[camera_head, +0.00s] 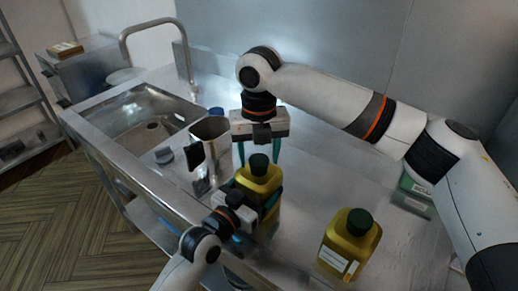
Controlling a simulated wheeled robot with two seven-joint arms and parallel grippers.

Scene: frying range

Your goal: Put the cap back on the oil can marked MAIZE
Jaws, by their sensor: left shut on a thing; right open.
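A yellow oil can (257,183) stands upright in the middle of the steel counter. A dark green cap (259,163) sits at the top of its neck; I cannot tell how tightly. My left gripper (258,208) is shut on the body of this can, from the front left. My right gripper (259,152) points down above the can, open, with its teal fingers on either side of the cap. A second yellow can (347,246) with a dark green cap (360,221) and a white label stands to the right. No label is readable, so I cannot tell which is MAIZE.
A metal pitcher (212,132) with a black handle stands left of the middle can. A green box (413,198) is partly hidden behind my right arm. The counter between the cans is clear.

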